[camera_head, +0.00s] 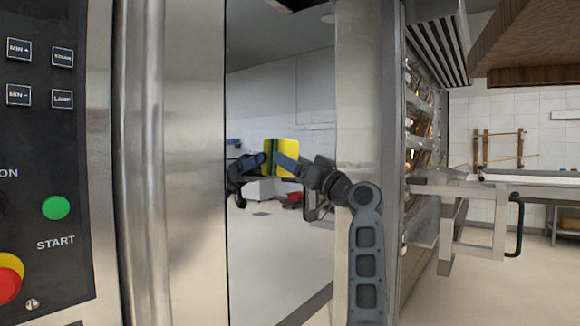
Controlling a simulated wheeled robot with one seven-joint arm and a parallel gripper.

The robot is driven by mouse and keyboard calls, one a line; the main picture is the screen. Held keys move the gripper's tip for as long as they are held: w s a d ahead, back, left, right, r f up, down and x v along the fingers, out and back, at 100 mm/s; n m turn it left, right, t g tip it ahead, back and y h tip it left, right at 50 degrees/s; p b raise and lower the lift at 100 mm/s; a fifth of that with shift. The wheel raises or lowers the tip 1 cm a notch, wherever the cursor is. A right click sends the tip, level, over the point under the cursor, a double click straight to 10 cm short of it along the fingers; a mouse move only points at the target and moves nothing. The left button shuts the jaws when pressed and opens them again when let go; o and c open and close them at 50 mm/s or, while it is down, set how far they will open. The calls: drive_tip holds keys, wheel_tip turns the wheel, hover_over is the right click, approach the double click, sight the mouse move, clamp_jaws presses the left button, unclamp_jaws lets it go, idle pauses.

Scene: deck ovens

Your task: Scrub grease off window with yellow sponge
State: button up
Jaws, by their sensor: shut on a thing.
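The window (285,95) is a tall, narrow, mirror-like glass panel in a steel oven door. The yellow sponge (284,147) is at mid-height in front of it, with a green edge on its left side. My gripper (282,161) reaches in from the right and is shut on the sponge, its near finger covering part of it. A dark mirror image of my arm (243,176) shows in the glass left of the sponge. The sponge is at or very close to the glass; I cannot tell whether it touches. No grease can be made out on the glass.
A steel door handle bar (147,160) runs vertically left of the window. A black control panel (45,150) with buttons is at far left.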

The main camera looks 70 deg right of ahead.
drive_tip(key=shift+s+d+b, duration=0.4)
drive_tip(key=shift+d+b, duration=0.45)
drive_tip(key=shift+d, duration=0.8)
drive_tip(key=shift+s+d+b, duration=0.4)
drive_tip(key=shift+d+b, duration=0.45)
drive_tip(key=shift+d, duration=0.85)
drive_tip(key=shift+s+d+b, duration=0.4)
drive_tip(key=shift+d+b, duration=0.45)
drive_tip(key=shift+d, duration=0.8)
drive_tip(key=shift+w+a, duration=0.1)
drive_tip(key=shift+a, duration=0.05)
drive_tip(key=shift+w+a+p, duration=0.25)
drive_tip(key=shift+w+a, duration=0.25)
drive_tip(key=shift+a, duration=1.7)
drive_tip(key=shift+w+a+p, duration=0.25)
drive_tip(key=shift+w+a, duration=0.25)
drive_tip(key=shift+a, duration=1.75)
drive_tip(key=shift+w+a+p, duration=0.25)
drive_tip(key=shift+w+a, duration=0.25)
drive_tip(key=shift+a, duration=1.7)
drive_tip(key=shift+s, duration=0.1)
